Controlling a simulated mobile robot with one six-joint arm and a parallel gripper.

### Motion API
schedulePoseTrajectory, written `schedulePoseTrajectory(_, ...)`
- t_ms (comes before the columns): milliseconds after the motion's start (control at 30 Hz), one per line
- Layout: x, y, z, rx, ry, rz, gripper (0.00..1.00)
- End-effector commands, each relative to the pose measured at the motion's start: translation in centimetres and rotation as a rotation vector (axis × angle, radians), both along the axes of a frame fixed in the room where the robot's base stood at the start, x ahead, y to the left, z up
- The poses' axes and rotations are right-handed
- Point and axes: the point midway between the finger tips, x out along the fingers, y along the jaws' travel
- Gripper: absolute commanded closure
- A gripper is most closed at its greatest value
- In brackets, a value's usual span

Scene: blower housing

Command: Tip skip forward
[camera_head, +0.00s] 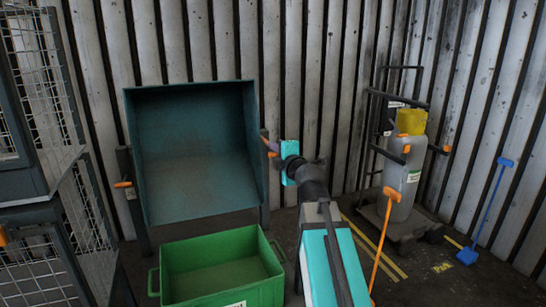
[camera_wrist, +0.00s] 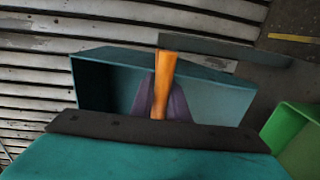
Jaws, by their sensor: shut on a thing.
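The skip (camera_head: 195,150) is a dark teal open tub on a dark stand against the wall. It is tilted forward, with its open mouth and bare inside facing the head camera. An orange handle (camera_head: 122,184) sticks out low on its left side. A second orange handle (camera_wrist: 166,72) shows in the wrist view, on the skip's right side. My gripper (camera_head: 272,148) is at the skip's right side, shut on that orange handle. Its grey-purple fingers (camera_wrist: 163,103) sit on both sides of it. The teal skip (camera_wrist: 212,92) fills the background behind the handle.
A green bin (camera_head: 220,255) stands on the floor in front of the skip and looks empty. Wire-mesh cages (camera_head: 55,200) stand at the left. A trolley with a grey cylinder (camera_head: 402,185), an orange-handled tool (camera_head: 384,240) and a blue tool (camera_head: 485,210) stand at the right.

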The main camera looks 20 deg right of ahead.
Motion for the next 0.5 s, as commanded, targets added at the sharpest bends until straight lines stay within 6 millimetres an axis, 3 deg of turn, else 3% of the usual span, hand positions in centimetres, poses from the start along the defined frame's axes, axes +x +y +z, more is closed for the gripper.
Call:
schedulePoseTrajectory(33, -0.1, -0.09, -1.09, -0.002, 0.01, 0.001, 1.0)
schedulePoseTrajectory(100, -0.12, -0.08, -1.41, -0.002, 0.013, 0.001, 1.0)
schedulePoseTrajectory(500, -0.12, 0.0, -2.07, -0.001, 0.017, 0.004, 1.0)
